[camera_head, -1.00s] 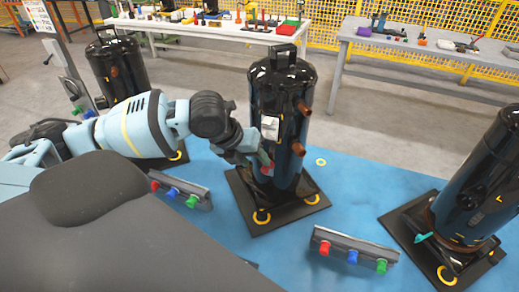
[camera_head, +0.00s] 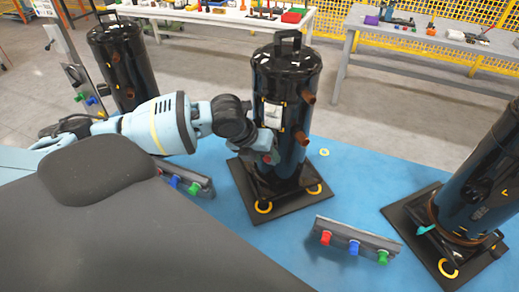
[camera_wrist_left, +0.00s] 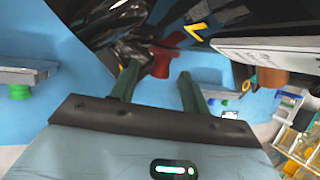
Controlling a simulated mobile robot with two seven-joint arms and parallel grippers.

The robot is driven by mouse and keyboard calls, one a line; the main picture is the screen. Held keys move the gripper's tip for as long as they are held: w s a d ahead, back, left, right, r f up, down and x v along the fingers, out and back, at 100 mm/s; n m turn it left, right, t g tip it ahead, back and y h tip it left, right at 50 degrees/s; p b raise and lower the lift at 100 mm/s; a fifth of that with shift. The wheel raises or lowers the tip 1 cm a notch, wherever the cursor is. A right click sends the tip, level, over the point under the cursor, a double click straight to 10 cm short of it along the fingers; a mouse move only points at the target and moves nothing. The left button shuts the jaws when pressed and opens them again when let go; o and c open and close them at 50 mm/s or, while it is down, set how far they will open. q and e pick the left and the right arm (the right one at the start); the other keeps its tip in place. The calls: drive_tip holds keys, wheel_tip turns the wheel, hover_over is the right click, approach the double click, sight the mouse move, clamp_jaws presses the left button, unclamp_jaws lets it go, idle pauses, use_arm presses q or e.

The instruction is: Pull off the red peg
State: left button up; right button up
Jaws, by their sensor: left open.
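A red peg (camera_wrist_left: 162,60) sticks out from the black compressor in the left wrist view, just ahead of my left gripper (camera_wrist_left: 159,70). The green fingers are apart, one on each side of it in the picture. I cannot tell whether they touch it. In the head view the red peg (camera_head: 267,158) shows as a small red patch low on the middle black compressor (camera_head: 284,85). My left gripper (camera_head: 257,148) is beside it, partly hiding it. My right gripper is not in view.
Two brackets with red, blue and green pegs lie on the blue surface: one front right (camera_head: 352,238), one left (camera_head: 190,178). Other black compressors stand left (camera_head: 120,65) and right (camera_head: 480,180). A pale label plate (camera_wrist_left: 275,57) shows right in the wrist view.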

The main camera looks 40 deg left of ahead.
use_arm(q)
drive_tip(key=shift+w+f, duration=0.1)
drive_tip(key=shift+f, duration=0.1)
clamp_jaws()
idle(0.5)
